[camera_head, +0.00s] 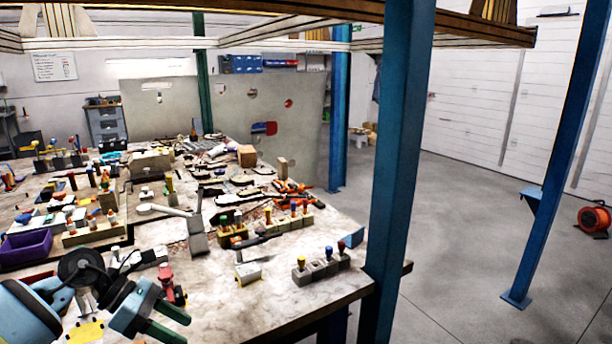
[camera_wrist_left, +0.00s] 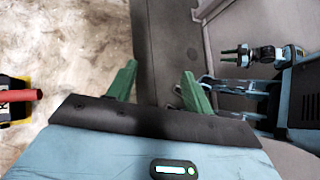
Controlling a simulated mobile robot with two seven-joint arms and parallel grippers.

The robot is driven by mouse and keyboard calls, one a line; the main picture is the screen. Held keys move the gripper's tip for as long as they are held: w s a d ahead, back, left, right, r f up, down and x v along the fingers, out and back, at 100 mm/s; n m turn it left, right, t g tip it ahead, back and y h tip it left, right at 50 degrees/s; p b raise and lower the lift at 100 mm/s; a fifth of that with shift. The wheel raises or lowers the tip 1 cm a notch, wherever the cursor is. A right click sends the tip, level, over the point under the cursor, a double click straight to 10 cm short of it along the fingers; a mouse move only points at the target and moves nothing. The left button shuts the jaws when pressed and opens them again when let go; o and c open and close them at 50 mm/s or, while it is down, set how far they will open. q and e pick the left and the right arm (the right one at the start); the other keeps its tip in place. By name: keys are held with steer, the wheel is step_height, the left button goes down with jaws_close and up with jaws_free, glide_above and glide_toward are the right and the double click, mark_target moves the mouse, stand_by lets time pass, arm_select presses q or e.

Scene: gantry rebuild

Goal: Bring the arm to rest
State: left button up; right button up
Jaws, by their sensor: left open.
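My left gripper (camera_head: 180,325) is at the bottom left of the head view, low by the near edge of the cluttered workbench (camera_head: 225,295). Its two green fingers are spread. In the left wrist view the same gripper (camera_wrist_left: 160,70) is open, with nothing between its fingers. Behind the fingers there are the pale bench top on the left and grey surfaces on the right. A second gripper with small green fingers (camera_wrist_left: 232,56), likely my right one, shows at the right of the left wrist view. Its opening is too small to judge.
A red-handled tool (camera_head: 168,285) stands close beside my left gripper. A purple bin (camera_head: 25,247) and several blocks with coloured handles (camera_head: 320,266) are on the bench. A blue post (camera_head: 398,150) rises at the bench's right edge. The floor to the right (camera_head: 470,220) is mostly clear.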

arm_select(q)
steer(key=s+d+f+n+t+h+p, duration=0.1)
steer(key=s+d+f+n+t+h, duration=0.3)
steer(key=d+n, duration=0.4)
steer(key=s+d+f+n+t+h+p, duration=0.1)
steer(key=s+d+f+n+t+h, duration=0.15)
steer(key=s+d+n+t, duration=0.6)
steer(key=s+a+f+n+g+y, duration=0.1)
steer(key=s+a+f+n+y, duration=0.3)
steer(key=s+f+n, duration=0.3)
steer(key=s+a+f+n+g+y+p, duration=0.1)
steer(key=s+a+f+n+y, duration=0.3)
steer(key=n, duration=1)
steer(key=s+a+f+n+g+y, duration=0.2)
steer(key=s+a+f+n+y, duration=0.2)
steer(key=s+f+n, duration=0.6)
steer(key=s+y, duration=0.2)
steer(key=shift+s, duration=0.4)
arm_select(e)
steer(key=shift+t, duration=0.5)
steer(key=r, duration=0.1)
steer(key=w+r, duration=0.1)
steer(key=r, duration=0.1)
steer(key=w+r, duration=0.1)
steer(key=shift+w+d+r, duration=0.1)
steer(key=shift+d+r, duration=0.1)
